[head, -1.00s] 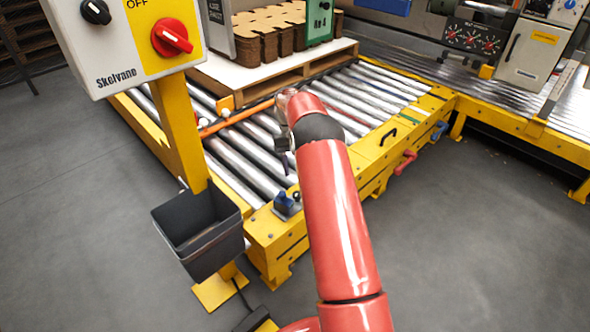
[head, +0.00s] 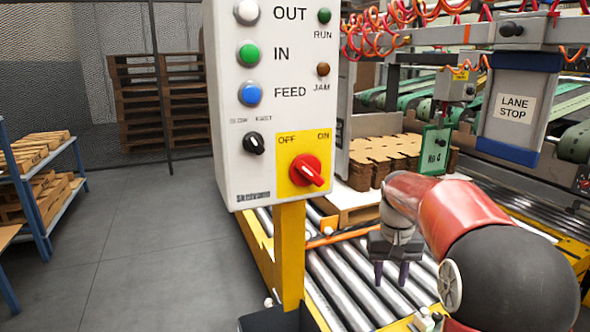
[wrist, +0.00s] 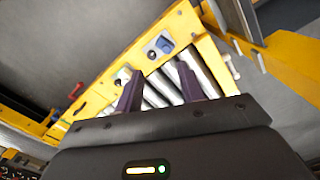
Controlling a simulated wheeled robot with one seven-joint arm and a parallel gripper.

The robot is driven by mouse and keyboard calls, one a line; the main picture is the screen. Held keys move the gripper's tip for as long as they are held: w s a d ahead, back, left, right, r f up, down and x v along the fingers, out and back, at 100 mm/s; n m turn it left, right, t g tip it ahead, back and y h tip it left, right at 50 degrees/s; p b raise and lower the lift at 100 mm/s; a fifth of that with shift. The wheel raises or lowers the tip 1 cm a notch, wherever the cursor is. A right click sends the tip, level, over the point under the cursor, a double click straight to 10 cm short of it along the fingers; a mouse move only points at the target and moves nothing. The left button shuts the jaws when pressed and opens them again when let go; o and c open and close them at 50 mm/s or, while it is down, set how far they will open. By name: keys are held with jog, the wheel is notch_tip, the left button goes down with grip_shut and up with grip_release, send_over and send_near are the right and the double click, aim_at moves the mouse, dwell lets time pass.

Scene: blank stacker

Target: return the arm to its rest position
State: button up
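My red arm comes in from the lower right of the head view, its elbow large and close to the camera. My gripper (head: 391,272) hangs pointing down over the roller conveyor (head: 345,285). In the wrist view my gripper (wrist: 157,93) has its two dark fingers spread apart, with rollers and the yellow conveyor frame (wrist: 120,75) visible beyond them. Nothing is held between the fingers.
A control panel (head: 238,150) with a red switch (head: 306,170) stands left of my gripper on a yellow post (head: 289,250). Cardboard blanks (head: 385,155) lie on a pallet behind. A blue lane-stop unit (head: 518,108) is at right.

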jog(key=s+a+r+t, duration=0.2)
jog(key=s+r, duration=0.1)
jog(key=s, duration=0.4)
jog(key=s+a+r+t, duration=0.1)
jog(key=s+a+r, duration=0.15)
jog(key=s, duration=0.45)
jog(key=s+a+f+t, duration=0.1)
jog(key=s+f+t, duration=0.2)
jog(key=s, duration=0.9)
jog(key=shift+a+n, duration=0.15)
jog(key=shift+n, duration=0.25)
jog(key=shift+o, duration=0.5)
